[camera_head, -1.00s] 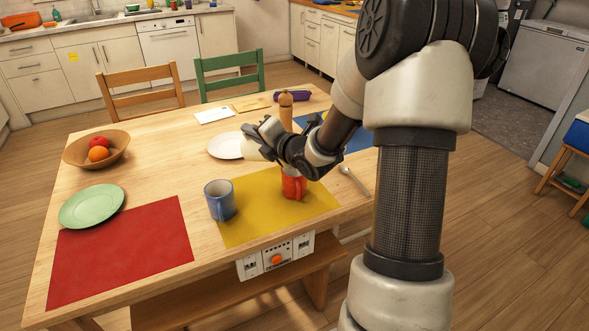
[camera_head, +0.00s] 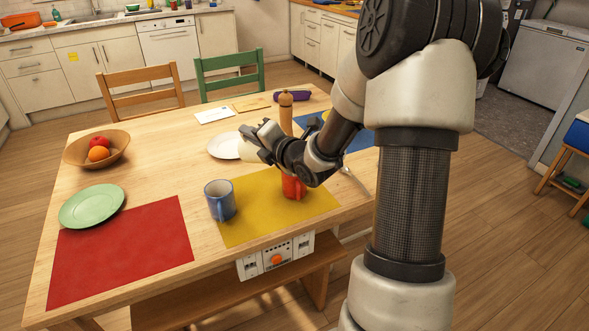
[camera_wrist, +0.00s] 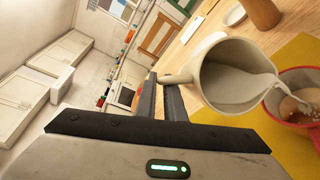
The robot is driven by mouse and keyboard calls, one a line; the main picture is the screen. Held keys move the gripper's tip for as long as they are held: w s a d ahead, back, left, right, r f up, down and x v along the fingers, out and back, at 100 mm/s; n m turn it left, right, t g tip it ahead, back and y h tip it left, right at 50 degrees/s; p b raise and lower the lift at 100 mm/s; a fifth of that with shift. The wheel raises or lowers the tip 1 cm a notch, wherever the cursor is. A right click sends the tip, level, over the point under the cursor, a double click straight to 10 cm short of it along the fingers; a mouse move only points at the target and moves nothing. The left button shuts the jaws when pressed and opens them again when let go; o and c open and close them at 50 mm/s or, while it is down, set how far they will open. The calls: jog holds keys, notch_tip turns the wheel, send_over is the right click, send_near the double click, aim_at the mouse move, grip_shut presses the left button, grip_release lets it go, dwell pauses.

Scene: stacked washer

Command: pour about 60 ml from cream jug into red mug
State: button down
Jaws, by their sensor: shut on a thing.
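The cream jug (camera_wrist: 240,78) is tipped in the wrist view, with white liquid running over its lip into the red mug (camera_wrist: 272,99). My gripper (camera_wrist: 165,84) is shut on the jug at its handle side. The mug holds brownish liquid with white in it. In the head view the red mug (camera_head: 293,188) stands upright on the yellow mat, partly hidden by my wrist. There my gripper (camera_head: 262,138) is above and left of the mug, and only part of the cream jug (camera_head: 250,152) shows.
A blue mug (camera_head: 220,201) stands on the left of the yellow mat (camera_head: 258,225). A white plate (camera_head: 222,146) and a wooden pepper mill (camera_head: 286,112) are behind. A spoon (camera_head: 355,181) lies at the right. A green plate (camera_head: 91,206) and fruit bowl (camera_head: 84,154) are at the left.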

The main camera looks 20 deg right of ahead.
aim_at(247, 151)
jog(key=shift+s+d+r+t+y+b, duration=0.35)
jog(key=shift+s+d+t+b, duration=0.2)
jog(key=shift+b, duration=0.75)
dwell(0.5)
jog(key=shift+w+a+f+n+g+h+p, duration=0.5)
jog(key=shift+w+a+f+g+p, duration=0.3)
jog(key=shift+g+p, duration=0.4)
jog(key=shift+w+a+f+n+g+h+p, duration=0.3)
jog(key=shift+w+a+f+g+h+p, duration=0.35)
jog(key=shift+w+g+p, duration=0.4)
jog(key=shift+s+a+r, duration=0.1)
